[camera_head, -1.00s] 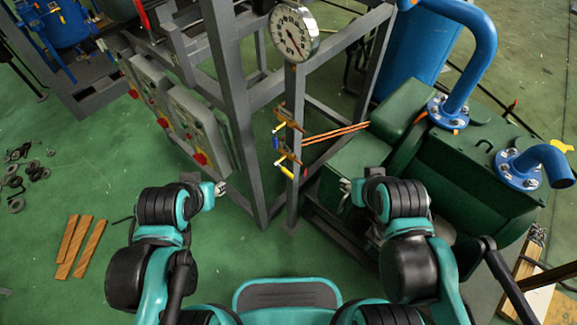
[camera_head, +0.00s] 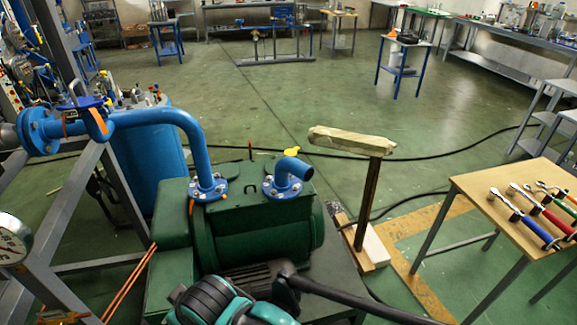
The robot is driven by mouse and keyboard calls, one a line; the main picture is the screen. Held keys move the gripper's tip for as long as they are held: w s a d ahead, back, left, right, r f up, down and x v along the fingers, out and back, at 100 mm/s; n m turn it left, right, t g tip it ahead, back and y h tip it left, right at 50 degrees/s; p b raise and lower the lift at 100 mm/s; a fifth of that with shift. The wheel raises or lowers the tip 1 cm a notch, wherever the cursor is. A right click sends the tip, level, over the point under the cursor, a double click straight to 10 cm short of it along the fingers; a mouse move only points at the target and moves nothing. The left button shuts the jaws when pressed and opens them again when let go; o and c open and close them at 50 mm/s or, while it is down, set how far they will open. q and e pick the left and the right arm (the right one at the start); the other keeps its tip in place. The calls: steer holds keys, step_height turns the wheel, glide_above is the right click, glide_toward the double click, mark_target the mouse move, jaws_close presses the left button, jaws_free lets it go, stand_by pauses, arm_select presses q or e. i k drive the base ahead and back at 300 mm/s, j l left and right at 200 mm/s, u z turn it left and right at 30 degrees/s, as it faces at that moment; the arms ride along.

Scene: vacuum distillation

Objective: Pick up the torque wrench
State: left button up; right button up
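Several wrench-like tools lie side by side on a wooden-topped table (camera_head: 470,190) at the right edge of the head view. The closest has a blue handle (camera_head: 541,232), then comes a red handle (camera_head: 556,219); another tool lies behind them, partly cut off by the frame. Their metal heads point toward the back left. I cannot tell from their look which one is the torque wrench. My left gripper is out of view. Nothing of mine touches the tools.
A wooden post with a crosspiece (camera_head: 352,142) stands just left of the table. A black cable (camera_head: 440,152) crosses the floor. Open floor lies behind.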

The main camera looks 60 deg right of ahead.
mark_target(513, 188)
steer(key=z, duration=3.8)
steer(key=i+l+u, duration=0.15)
steer(key=u, duration=0.6)
steer(key=i+l+u, duration=0.2)
steer(key=l, duration=0.15)
steer(key=i+l+u, duration=0.2)
steer(key=l, duration=0.15)
steer(key=l+u, duration=0.2)
steer(key=l, duration=0.15)
steer(key=i+l+u, duration=0.2)
steer(key=l, duration=0.2)
steer(key=i+l, duration=0.1)
steer(key=l, duration=0.5)
steer(key=i+l, duration=0.1)
steer(key=l, duration=0.5)
steer(key=i+l+u, duration=0.1)
steer(key=l, duration=0.5)
steer(key=i+l, duration=0.1)
steer(key=l, duration=0.5)
steer(key=i+l, duration=0.1)
steer(key=l, duration=0.5)
steer(key=u, duration=0.05)
